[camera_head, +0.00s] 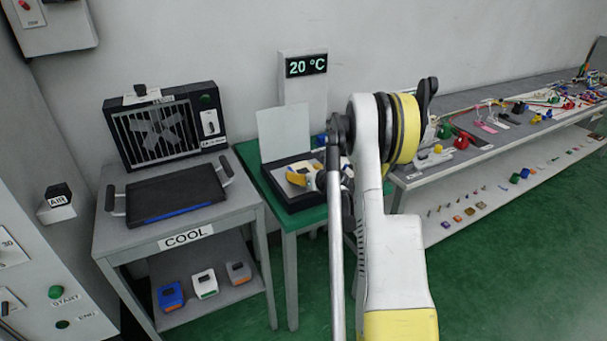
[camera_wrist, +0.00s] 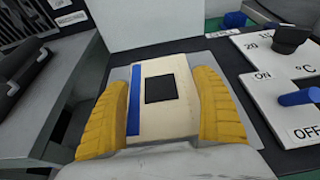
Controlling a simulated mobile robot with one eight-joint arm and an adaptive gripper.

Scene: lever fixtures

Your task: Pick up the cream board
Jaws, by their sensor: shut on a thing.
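The cream board (camera_wrist: 160,80) lies between the two yellow fingers of my gripper (camera_wrist: 162,115) in the wrist view. It has a black square in the middle and a blue strip along its left side. The fingers are closed against its left and right edges. Under it is the grey plate of a dark open-lidded device; I cannot tell whether the board touches the plate. In the head view my gripper (camera_head: 306,178) is over this device (camera_head: 290,198), with the board small and partly hidden by my arm.
The device's raised pale lid (camera_head: 284,134) stands behind my gripper. Its panel (camera_wrist: 290,75) with a black knob and blue switch is close on the right. Left is the COOL table (camera_head: 105,235) with a dark tray (camera_head: 175,193) and fan unit (camera_head: 160,130).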

